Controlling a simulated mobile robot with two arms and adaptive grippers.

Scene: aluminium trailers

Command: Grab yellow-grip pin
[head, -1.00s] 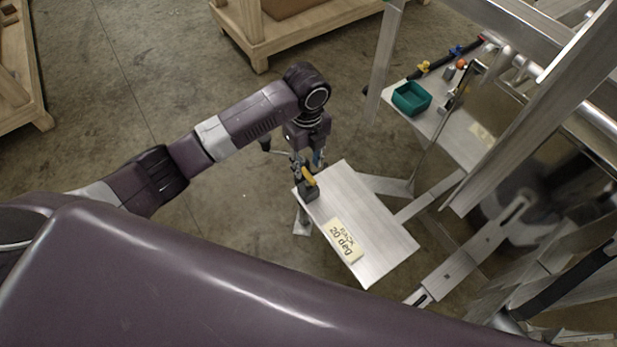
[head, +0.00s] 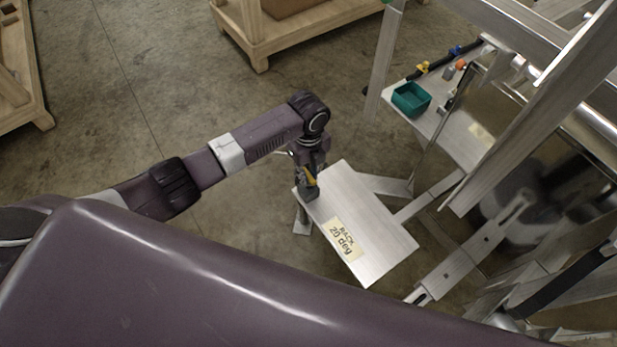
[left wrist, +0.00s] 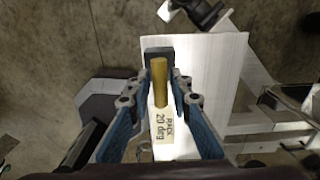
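The yellow-grip pin (head: 311,180) stands in a dark block (head: 309,193) at the near-left corner of a pale metal plate (head: 375,235). In the left wrist view the yellow grip (left wrist: 159,82) shows between the two blue-padded fingers of my left gripper (left wrist: 157,92). The fingers are open, with a gap on each side of the grip. In the head view my left gripper (head: 309,165) is above the block and partly covers the pin. The pin's lower end is hidden. My right gripper is not in view.
The plate bears a label, "BACK 20 deg" (head: 343,239). A shelf (head: 465,148) at upper right holds a green bin (head: 411,99) and small coloured-grip items, one yellow (head: 422,67). Metal trailer frames stand at right.

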